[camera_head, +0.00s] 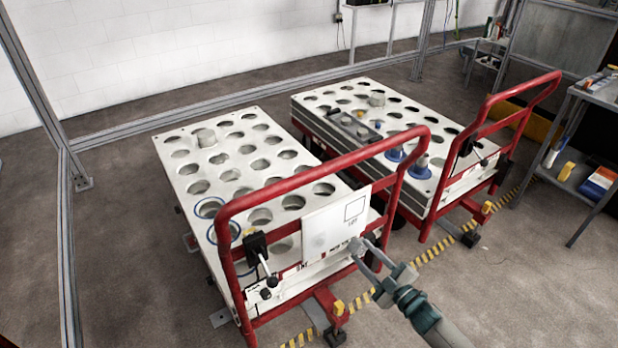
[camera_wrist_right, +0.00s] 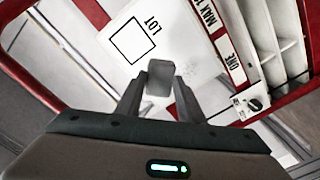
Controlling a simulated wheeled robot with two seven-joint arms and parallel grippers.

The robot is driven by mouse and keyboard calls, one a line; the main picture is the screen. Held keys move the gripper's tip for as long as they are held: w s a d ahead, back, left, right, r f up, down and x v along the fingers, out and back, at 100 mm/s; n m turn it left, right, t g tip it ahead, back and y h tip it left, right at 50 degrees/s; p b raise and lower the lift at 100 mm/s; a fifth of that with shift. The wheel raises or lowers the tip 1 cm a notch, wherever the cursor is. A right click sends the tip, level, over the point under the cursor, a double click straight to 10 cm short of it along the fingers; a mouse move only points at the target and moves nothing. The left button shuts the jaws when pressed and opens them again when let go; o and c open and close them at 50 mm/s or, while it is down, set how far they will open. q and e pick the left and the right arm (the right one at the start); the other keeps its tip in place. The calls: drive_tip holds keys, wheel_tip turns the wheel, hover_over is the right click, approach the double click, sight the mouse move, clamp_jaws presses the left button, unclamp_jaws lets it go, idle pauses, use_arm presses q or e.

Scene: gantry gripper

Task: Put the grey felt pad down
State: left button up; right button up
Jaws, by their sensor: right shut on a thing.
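My right gripper (camera_head: 366,247) reaches in from the lower right, in front of the near cart's handle end. It is shut on the grey felt pad (camera_wrist_right: 160,77), a small grey block between the fingertips in the right wrist view. The pad is tiny in the head view (camera_head: 356,246) and partly hidden by the fingers. It is in front of the white board (camera_head: 322,232) marked LOT; I cannot tell whether it touches the board. My left gripper is not in view.
The near cart (camera_head: 210,165) has a white top with many round holes and a red handle (camera_head: 300,180). A second cart (camera_head: 400,108) stands to its right, with a grey holder (camera_head: 352,126) and blue-ringed parts on top. A shelf rack (camera_head: 590,140) stands at right.

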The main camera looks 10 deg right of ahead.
sight(349, 243)
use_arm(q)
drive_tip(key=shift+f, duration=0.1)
use_arm(e)
drive_tip(key=shift+a+r, duration=0.1)
